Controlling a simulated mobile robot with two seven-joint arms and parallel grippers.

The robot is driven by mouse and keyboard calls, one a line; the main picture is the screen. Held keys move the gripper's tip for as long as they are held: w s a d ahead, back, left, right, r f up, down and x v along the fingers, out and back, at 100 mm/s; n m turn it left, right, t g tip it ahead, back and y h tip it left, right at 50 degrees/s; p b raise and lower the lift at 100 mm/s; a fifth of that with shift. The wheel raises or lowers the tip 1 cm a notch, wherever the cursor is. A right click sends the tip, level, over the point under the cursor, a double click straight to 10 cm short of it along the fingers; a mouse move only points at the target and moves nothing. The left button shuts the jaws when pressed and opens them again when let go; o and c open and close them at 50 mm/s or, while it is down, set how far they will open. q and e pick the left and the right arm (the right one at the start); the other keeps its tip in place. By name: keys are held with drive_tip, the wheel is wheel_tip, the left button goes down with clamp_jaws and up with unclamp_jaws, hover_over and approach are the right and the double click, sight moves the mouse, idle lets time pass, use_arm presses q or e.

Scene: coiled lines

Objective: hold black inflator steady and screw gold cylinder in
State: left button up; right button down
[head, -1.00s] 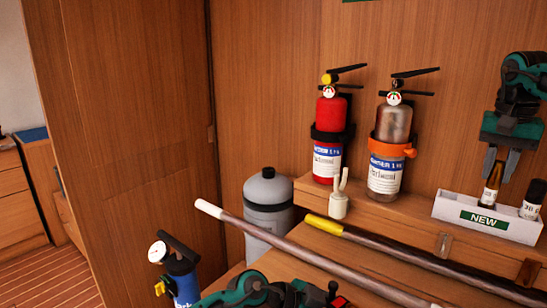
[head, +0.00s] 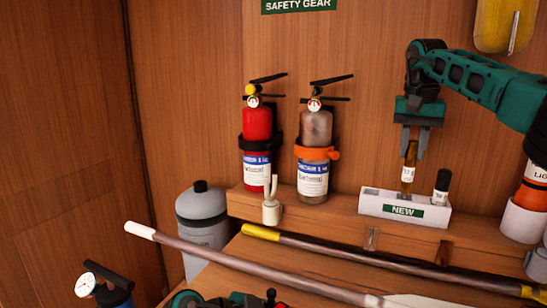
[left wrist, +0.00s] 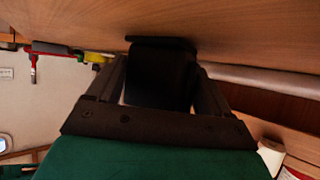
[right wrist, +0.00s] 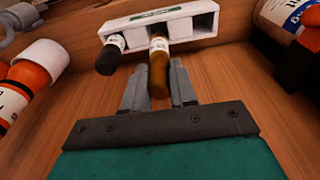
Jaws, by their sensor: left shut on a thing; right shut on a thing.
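The gold cylinder (head: 408,166) is a slim amber tube with a white label band, upright at the white NEW box. It also shows in the right wrist view (right wrist: 158,68). My right gripper (head: 413,150) is above the box, shut on the cylinder's upper part; whether its lower end is still in the slot is hard to tell. My left gripper (left wrist: 160,75) is shut on a dark block, which I take for the black inflator (left wrist: 160,72). In the head view, only bits of the left arm show at the bottom edge.
The NEW box (head: 376,207) on the ledge also holds a dark vial (head: 441,187). Red (head: 256,125) and silver (head: 316,127) extinguishers stand left of it. A white-tipped pole (head: 215,255) and a yellow-ended pole (head: 330,248) lie across the front.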

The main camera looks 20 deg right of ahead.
drive_tip(key=shift+w, duration=0.1)
drive_tip(key=shift+w+r, duration=0.25)
drive_tip(key=s+a+f+n, duration=0.2)
drive_tip(key=a+n, duration=0.1)
drive_tip(key=a, duration=0.9)
drive_tip(key=s+a+f+n, duration=0.2)
drive_tip(key=a+n, duration=0.1)
drive_tip(key=a, duration=0.8)
drive_tip(key=s+a+f+n+y, duration=0.1)
drive_tip(key=s+a+f+n, duration=0.2)
drive_tip(key=s+a, duration=0.45)
wheel_tip(320, 180, down, 6)
drive_tip(key=shift+w+a, duration=0.15)
drive_tip(key=shift+a, duration=0.2)
drive_tip(key=shift+f, duration=0.1)
